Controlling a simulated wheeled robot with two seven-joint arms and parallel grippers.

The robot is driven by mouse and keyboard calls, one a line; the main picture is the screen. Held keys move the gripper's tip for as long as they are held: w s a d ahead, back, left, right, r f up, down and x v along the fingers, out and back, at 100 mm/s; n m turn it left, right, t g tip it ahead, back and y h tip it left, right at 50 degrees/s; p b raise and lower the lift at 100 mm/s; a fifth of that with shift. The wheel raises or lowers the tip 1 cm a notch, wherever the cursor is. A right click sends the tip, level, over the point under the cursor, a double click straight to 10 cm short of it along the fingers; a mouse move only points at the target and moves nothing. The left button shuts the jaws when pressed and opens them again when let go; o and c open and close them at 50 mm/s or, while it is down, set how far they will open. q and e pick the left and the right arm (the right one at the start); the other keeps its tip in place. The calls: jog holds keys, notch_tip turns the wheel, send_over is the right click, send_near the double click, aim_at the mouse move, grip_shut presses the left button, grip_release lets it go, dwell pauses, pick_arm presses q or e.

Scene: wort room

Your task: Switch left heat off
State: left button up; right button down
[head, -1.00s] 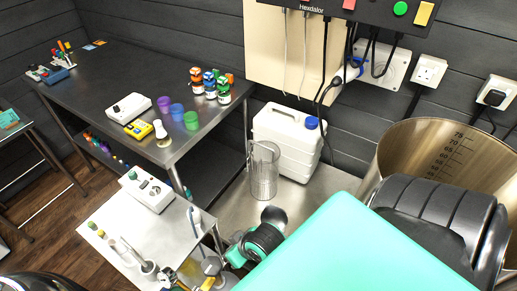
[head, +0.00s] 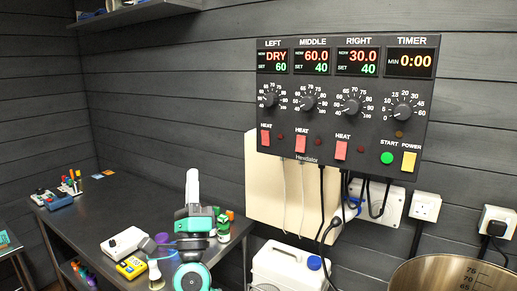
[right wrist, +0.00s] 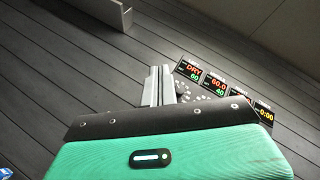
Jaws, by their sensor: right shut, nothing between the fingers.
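The dark control panel (head: 345,168) hangs on the back wall. Its red left heat switch (head: 265,138) sits at the lower left, below the left dial (head: 270,101). The left display (head: 275,62) reads DRY, set 60. The small lamp (head: 280,136) beside the switch looks dark red. My right gripper (head: 192,172) points upward, shut and empty, left of the panel and apart from the switch. In the right wrist view, its fingers (right wrist: 158,70) are together beside the panel's displays (right wrist: 214,82). The switch is not visible there. My left gripper is not in view.
The middle heat switch (head: 300,144) and right heat switch (head: 341,150) are close by, with a yellow power switch (head: 409,162) farther right. Cables hang below the panel. A white canister (head: 285,268), a metal pot (head: 425,275) and a dark table (head: 110,215) stand below.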

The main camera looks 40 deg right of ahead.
jog(key=d+r+m+g+h, duration=0.1)
jog(key=d+m+g, duration=0.4)
jog(key=m+g, duration=0.4)
jog(key=w+d+r+m+g, duration=0.1)
jog(key=d+m+g, duration=0.4)
jog(key=m+g, duration=0.3)
jog(key=m, duration=0.3)
jog(key=shift+w+d+r+g+h, duration=0.15)
jog(key=shift+d+r+g+h, duration=0.1)
jog(key=shift+g+h, duration=0.15)
jog(key=p, duration=0.6)
send_near(264, 134)
jog(key=x, duration=0.5)
jog(key=shift+d+r, duration=0.1)
jog(key=shift+d, duration=0.05)
jog(key=shift+p+x, duration=0.5)
jog(key=shift+x, duration=0.3)
